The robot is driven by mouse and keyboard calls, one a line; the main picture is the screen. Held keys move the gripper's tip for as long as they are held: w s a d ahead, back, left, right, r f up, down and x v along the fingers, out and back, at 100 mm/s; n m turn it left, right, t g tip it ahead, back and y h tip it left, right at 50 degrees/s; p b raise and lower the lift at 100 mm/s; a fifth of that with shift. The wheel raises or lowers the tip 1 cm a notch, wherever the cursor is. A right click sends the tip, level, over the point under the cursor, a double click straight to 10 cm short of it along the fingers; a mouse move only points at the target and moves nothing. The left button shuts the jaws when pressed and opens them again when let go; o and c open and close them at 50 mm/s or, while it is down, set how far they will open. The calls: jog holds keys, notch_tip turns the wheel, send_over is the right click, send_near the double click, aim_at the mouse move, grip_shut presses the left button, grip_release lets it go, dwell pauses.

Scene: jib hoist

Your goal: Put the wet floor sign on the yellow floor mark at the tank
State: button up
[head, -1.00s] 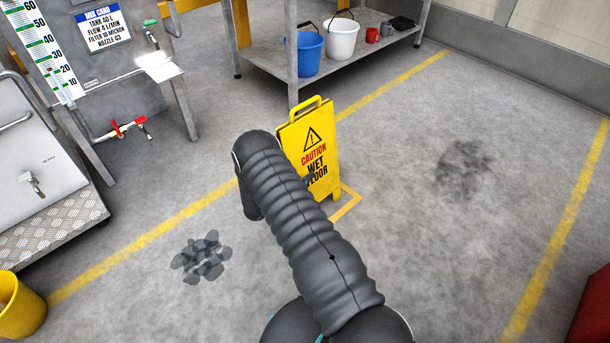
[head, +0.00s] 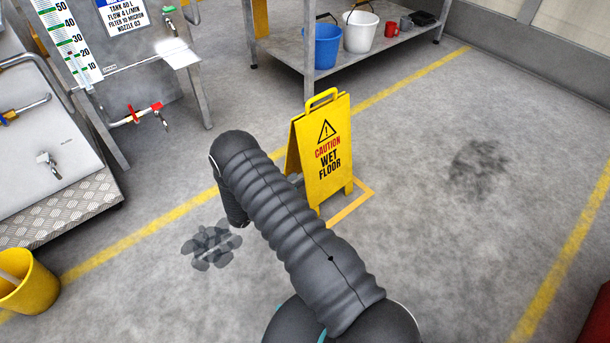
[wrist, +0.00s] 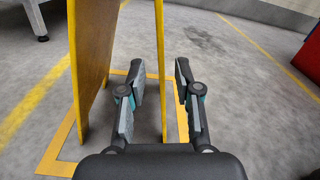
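The yellow wet floor sign (head: 335,175) stands upright and spread like an A, its CAUTION lettering facing right in the head view. Its two panels show edge-on in the wrist view (wrist: 91,55). The yellow floor mark (head: 350,205) is an outline on the floor. In the wrist view its lines (wrist: 57,150) run around the sign's feet, and the sign appears to stand inside it. My gripper (wrist: 158,103) is open, with the lower edge of one panel between its spread fingers, apparently without contact. In the head view my arm hides the gripper.
A shelf with a blue bucket (head: 326,46) and a white bucket (head: 360,33) stands behind the sign. The tank (head: 130,75) with a red-handled valve is at upper left. A yellow bin (head: 28,285) stands at lower left. A dark wet patch (head: 212,246) lies near my arm.

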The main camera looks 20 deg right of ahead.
jog(key=s+d+r+m+g+y, duration=0.1)
jog(key=s+r+m+g+y, duration=0.2)
jog(key=r, duration=0.6)
jog(key=s+d+r+m+g+y, duration=0.1)
jog(key=s+r+m+g, duration=0.1)
jog(key=s+r+m, duration=0.6)
jog(key=d+r+m+g+y, duration=0.1)
jog(key=r+m+g+y, duration=0.15)
jog(key=r, duration=0.85)
jog(key=s+a+r+m+t+y, duration=0.3)
jog(key=s+r, duration=0.4)
jog(key=s, duration=0.4)
jog(key=s+a+r+m+t+y, duration=0.4)
jog(key=s+r+m+y, duration=0.3)
jog(key=s, duration=0.5)
jog(key=shift+s+a+r+m, duration=0.35)
jog(key=shift+a+r, duration=0.2)
jog(key=shift+a, duration=0.35)
jog(key=shift+y, duration=0.25)
